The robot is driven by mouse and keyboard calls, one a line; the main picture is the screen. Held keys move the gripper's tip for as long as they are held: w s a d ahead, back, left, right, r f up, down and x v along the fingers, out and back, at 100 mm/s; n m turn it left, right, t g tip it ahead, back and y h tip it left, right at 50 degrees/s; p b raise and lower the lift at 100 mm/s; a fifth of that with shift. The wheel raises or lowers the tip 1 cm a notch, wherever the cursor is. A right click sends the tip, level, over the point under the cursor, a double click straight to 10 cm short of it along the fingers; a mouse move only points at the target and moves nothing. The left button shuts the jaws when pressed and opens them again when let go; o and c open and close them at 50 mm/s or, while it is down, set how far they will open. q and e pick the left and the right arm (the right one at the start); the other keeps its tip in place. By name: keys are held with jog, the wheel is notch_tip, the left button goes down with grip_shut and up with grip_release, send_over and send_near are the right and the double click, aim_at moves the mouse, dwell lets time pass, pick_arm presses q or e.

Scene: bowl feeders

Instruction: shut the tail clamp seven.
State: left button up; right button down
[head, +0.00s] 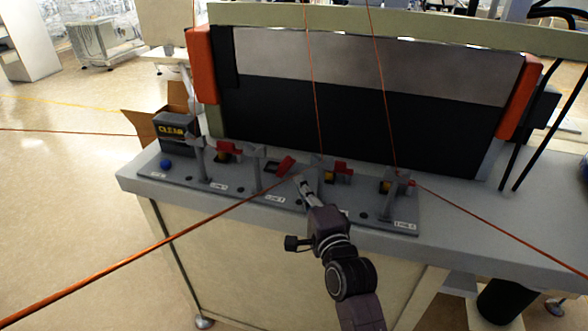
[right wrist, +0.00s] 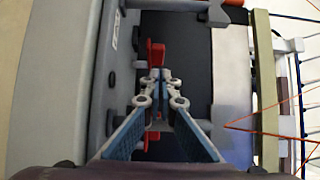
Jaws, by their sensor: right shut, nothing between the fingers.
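A grey base plate (head: 345,217) on the bench's front edge carries a row of clamps with grey posts and red handles. The labels are too small to read, so I cannot tell which clamp is seven. The leftmost has a red handle (head: 223,157). The second has a tilted red handle (head: 286,166), lying differently from the others. The third red handle (head: 343,168) is just right of my right gripper (head: 305,186). A fourth clamp (head: 388,199) stands at the right. My right gripper is shut and empty; its tips (right wrist: 159,78) appear close to a red handle (right wrist: 155,53) in the right wrist view. Contact is unclear.
Thin orange lines cross the space; one long line (head: 130,258) runs from lower left to the clamps, others rise upward. A large dark panel (head: 350,120) with orange ends stands behind the clamps. A black box (head: 178,133) and blue knob (head: 165,164) are at left.

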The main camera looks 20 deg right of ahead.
aim_at(289, 162)
jog(key=w, duration=0.6)
jog(key=shift+p, duration=0.4)
